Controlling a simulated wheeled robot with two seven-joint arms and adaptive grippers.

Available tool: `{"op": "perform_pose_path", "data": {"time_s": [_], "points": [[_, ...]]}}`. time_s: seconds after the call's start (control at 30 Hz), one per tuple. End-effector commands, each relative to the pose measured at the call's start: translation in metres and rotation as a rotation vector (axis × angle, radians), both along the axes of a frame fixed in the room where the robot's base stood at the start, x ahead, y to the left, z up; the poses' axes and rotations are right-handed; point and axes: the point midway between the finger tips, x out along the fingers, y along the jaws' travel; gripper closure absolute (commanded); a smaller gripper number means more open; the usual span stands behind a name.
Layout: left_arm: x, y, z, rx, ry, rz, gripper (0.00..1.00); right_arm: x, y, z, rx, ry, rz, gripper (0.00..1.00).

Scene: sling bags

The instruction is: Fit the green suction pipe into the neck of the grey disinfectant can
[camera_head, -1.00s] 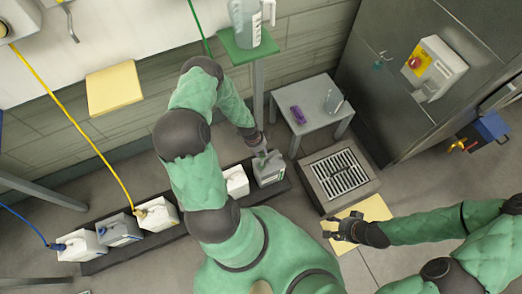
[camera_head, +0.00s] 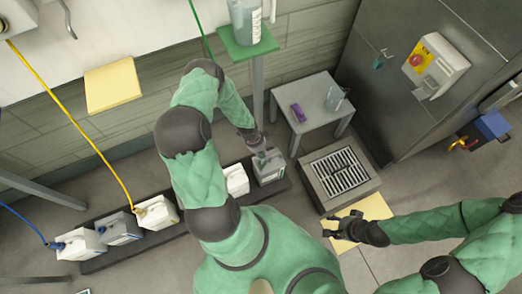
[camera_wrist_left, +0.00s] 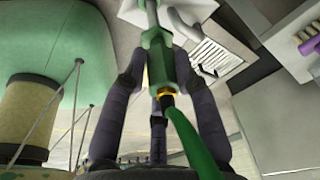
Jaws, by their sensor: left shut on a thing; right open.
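The grey disinfectant can (camera_head: 271,173) stands at the right end of the dark floor strip. My left gripper (camera_head: 265,156) is directly above its top. In the left wrist view my left gripper (camera_wrist_left: 155,72) is shut on the green suction pipe (camera_wrist_left: 156,58), whose green hose (camera_wrist_left: 190,145) runs down toward the camera. A thin pale pipe end extends beyond the green body at the picture's top; I cannot tell whether its tip is inside the neck. The can's neck is hidden by the gripper in the head view. My right gripper (camera_head: 345,228) is open and empty, above a yellow mat.
Several other cans stand left along the strip (camera_head: 110,257), including a white one (camera_head: 236,179) beside the grey can; a yellow hose (camera_head: 103,158) runs to another. A grey side table (camera_head: 312,112), floor drain (camera_head: 340,176) and green shelf (camera_head: 248,48) are nearby.

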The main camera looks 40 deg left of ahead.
Motion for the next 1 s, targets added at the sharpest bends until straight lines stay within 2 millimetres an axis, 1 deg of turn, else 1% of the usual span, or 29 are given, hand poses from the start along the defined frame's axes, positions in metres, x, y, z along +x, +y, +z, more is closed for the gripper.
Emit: {"op": "perform_pose_path", "data": {"time_s": [1.0], "points": [[0.000, 0.000, -0.022, 0.001, -0.001, 0.000, 1.00, 0.000, 0.000, -0.001, 0.000, 0.000, 0.000, 0.47]]}}
